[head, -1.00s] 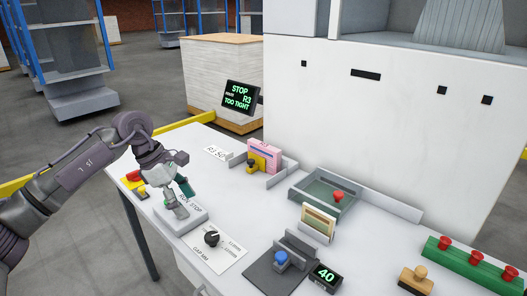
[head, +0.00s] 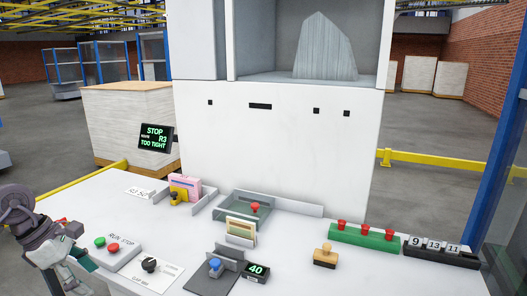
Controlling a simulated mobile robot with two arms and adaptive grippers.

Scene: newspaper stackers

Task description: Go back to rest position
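My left gripper (head: 80,250) is at the lower left in the head view, left of the RUN/STOP box (head: 118,257). It appears apart from the box's green button (head: 99,242) and red button (head: 113,247). Teal parts show at its end, but its small size hides whether the fingers are open. I see nothing clearly held in it. My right gripper is not in view.
A screen (head: 156,138) reads STOP, R3, TOO TIGHT. The white table (head: 190,236) bears a dark knob (head: 149,265), a pink item (head: 186,184), a glassy tray (head: 262,220), a stamp (head: 325,256), a green bar (head: 350,236) with red knobs and a numbered rack (head: 440,255).

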